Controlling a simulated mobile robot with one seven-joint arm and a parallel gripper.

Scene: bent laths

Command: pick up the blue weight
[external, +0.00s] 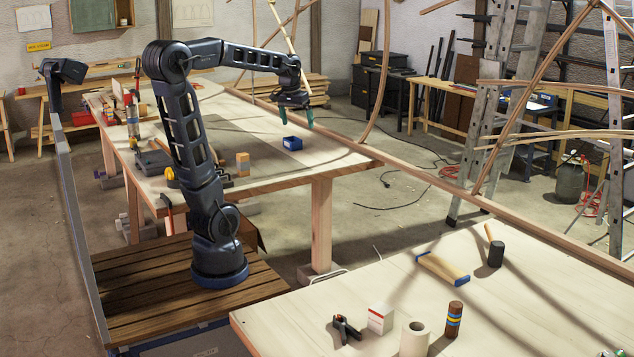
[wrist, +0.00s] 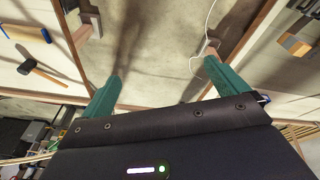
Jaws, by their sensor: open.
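A wooden block (external: 242,163) stands on the far table, left of the weight. A curved lath (external: 378,85) rises behind it.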

